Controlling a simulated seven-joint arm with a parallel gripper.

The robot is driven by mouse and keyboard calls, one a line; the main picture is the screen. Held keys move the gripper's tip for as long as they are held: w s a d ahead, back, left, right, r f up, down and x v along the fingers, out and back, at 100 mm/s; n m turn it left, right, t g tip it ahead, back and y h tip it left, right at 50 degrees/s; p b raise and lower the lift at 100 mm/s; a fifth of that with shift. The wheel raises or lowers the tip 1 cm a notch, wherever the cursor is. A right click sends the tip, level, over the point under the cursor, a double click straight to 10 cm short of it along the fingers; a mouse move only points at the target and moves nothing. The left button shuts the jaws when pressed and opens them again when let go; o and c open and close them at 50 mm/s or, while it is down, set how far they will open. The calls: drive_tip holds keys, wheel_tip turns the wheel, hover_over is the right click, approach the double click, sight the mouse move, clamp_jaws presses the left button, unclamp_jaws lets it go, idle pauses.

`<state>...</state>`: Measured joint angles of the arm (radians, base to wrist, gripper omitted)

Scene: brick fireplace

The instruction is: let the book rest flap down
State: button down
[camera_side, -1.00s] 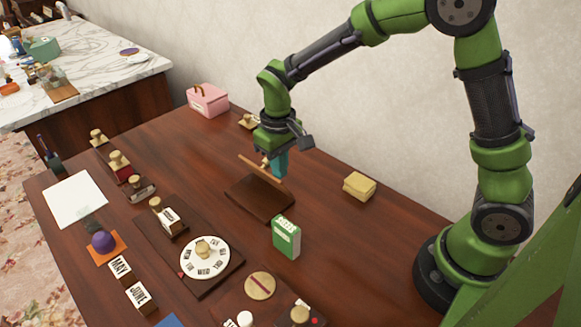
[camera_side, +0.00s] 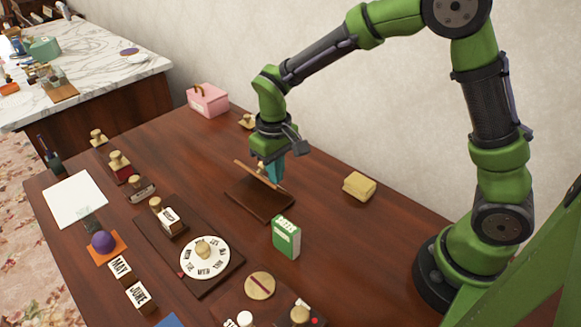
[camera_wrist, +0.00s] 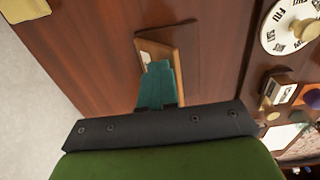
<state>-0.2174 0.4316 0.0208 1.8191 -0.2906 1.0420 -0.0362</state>
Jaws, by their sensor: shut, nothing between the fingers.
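The book rest has a dark brown base (camera_side: 260,204) lying flat on the table and a lighter-edged flap (camera_side: 247,170) raised at a slant above it. In the wrist view the flap (camera_wrist: 179,62) shows nearly edge-on. My gripper (camera_side: 275,178) is shut and empty, with its teal fingers at the back of the flap, on the wall side, close to its upper edge. In the wrist view the fingertips (camera_wrist: 159,67) overlap the flap; I cannot tell for sure whether they touch it. The fingers hide part of the flap.
A green box (camera_side: 286,238) stands just in front of the base. A yellow block (camera_side: 359,186) lies to the right and a pink box (camera_side: 208,100) at the back left. A dial board (camera_side: 205,258) is in front.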

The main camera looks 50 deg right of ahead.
sight(268, 209)
drive_tip(key=shift+a+f, duration=0.15)
drive_tip(key=shift+a, duration=0.1)
drive_tip(key=shift+a+f, duration=0.2)
drive_tip(key=shift+a, duration=0.1)
drive_tip(key=shift+a+f, duration=0.15)
drive_tip(key=shift+a, duration=0.05)
idle(0.5)
drive_tip(key=shift+a+f, duration=0.45)
drive_tip(key=shift+f, duration=0.05)
idle(0.4)
drive_tip(key=shift+a+f, duration=0.3)
drive_tip(key=shift+f, duration=0.05)
